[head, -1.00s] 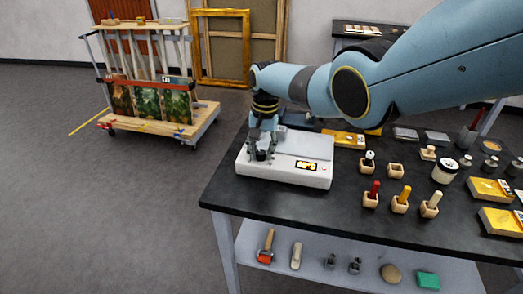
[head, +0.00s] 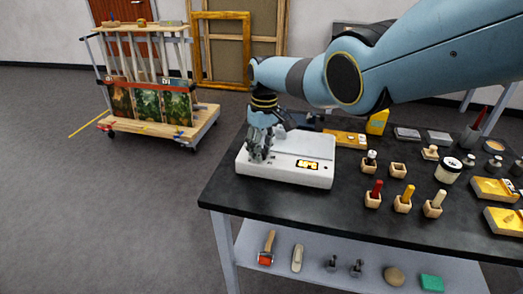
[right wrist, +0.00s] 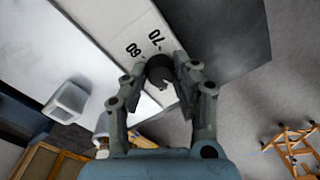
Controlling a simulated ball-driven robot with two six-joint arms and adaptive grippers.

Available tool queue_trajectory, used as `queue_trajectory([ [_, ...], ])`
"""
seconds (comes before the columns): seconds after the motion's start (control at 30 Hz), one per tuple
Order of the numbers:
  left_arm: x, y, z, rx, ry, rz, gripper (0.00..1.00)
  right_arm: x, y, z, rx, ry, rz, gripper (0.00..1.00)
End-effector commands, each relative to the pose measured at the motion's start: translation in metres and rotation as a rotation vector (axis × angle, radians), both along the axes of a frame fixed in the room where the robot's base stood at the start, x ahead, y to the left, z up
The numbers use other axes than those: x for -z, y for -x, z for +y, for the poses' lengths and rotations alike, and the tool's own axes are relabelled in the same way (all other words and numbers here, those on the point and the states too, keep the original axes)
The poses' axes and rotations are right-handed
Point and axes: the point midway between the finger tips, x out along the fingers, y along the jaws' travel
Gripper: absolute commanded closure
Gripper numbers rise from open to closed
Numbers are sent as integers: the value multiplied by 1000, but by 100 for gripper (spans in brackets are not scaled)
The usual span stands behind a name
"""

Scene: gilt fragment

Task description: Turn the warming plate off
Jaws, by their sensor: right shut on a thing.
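The warming plate (head: 315,151) is a white, flat unit at the left end of the black table. Its small front display (head: 307,165) is lit with orange digits that I cannot read. My right gripper (head: 259,155) points down over the plate's left end. In the right wrist view, the gripper (right wrist: 158,80) has its fingers on either side of a dark round knob (right wrist: 157,68), shut on it. Printed numbers (right wrist: 142,44) show on the white face beside the knob. In the head view the fingers hide the knob. My left gripper is not in view.
Small wooden holders with red, yellow and cream-handled tools (head: 404,199) stand right of the plate. A white jar (head: 448,170) and yellow boxes (head: 494,190) are farther right. A lower shelf (head: 320,274) holds a roller and other items. A wooden cart (head: 150,120) stands back left.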

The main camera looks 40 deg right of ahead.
Motion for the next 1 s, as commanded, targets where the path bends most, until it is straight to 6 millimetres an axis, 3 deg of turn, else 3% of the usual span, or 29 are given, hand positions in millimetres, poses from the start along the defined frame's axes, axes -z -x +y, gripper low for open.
queue_trajectory([
  [0.5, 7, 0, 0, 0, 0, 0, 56, 1, 0, 1, -327, 0, 0, 100],
  [1.0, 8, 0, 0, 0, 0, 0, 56, 0, 0, 1, -384, 0, 0, 100],
])
